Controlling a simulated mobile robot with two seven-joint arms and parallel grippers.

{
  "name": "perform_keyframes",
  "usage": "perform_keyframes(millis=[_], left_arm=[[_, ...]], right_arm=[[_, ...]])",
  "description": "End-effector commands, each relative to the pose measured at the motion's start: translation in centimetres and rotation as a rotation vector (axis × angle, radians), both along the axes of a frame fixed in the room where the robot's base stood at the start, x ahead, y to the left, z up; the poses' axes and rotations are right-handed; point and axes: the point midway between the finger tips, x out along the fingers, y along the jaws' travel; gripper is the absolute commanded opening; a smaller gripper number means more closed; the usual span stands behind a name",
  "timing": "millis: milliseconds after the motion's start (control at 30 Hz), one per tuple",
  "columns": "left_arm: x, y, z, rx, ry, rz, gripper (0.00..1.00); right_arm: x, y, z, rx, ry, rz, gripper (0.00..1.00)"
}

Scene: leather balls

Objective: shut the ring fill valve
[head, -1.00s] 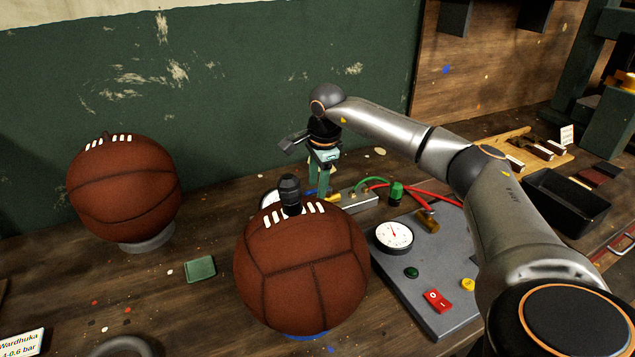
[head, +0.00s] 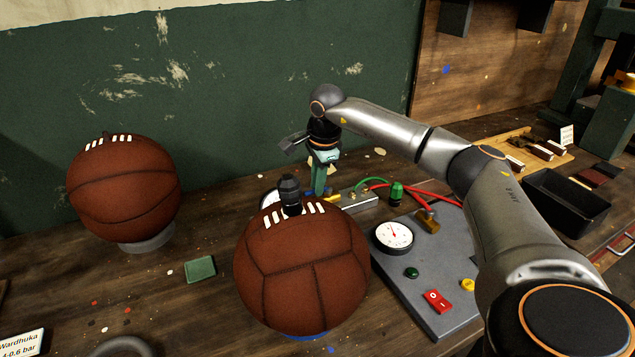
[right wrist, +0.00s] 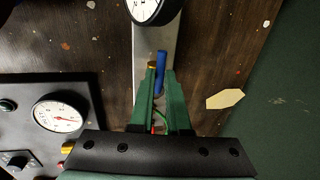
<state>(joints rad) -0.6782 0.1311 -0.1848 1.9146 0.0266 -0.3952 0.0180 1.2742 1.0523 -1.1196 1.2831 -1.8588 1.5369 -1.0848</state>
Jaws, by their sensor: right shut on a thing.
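My right gripper (right wrist: 160,80) has green fingers and is shut on a blue valve lever (right wrist: 162,62) on a grey manifold block (right wrist: 143,40). A small brass fitting (right wrist: 151,76) sits beside the left fingertip. In the head view the right gripper (head: 319,190) reaches down to the manifold (head: 356,200) behind the front ball. The ball hides part of the manifold there. Whether this lever is the ring fill valve, and whether it is open or shut, I cannot tell. My left gripper is not in view.
A brown leather ball (head: 302,270) with a black fitting (head: 290,192) on top stands in front of the gripper. Another ball (head: 124,190) sits at the left. A grey panel (head: 430,265) with a gauge (head: 393,236) lies right. Red and green hoses run behind it.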

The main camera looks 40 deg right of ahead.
Motion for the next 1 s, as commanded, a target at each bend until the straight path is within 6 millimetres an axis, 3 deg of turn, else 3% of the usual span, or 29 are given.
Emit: perform_keyframes(millis=[467, 1000], left_arm=[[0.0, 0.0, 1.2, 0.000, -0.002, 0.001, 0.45], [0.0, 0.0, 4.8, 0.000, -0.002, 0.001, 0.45]], right_arm=[[0.3, -0.1, 0.2, 0.001, 0.003, -0.101, 0.00], [1.6, -0.6, 0.3, 0.000, 0.003, -0.576, 0.00]])
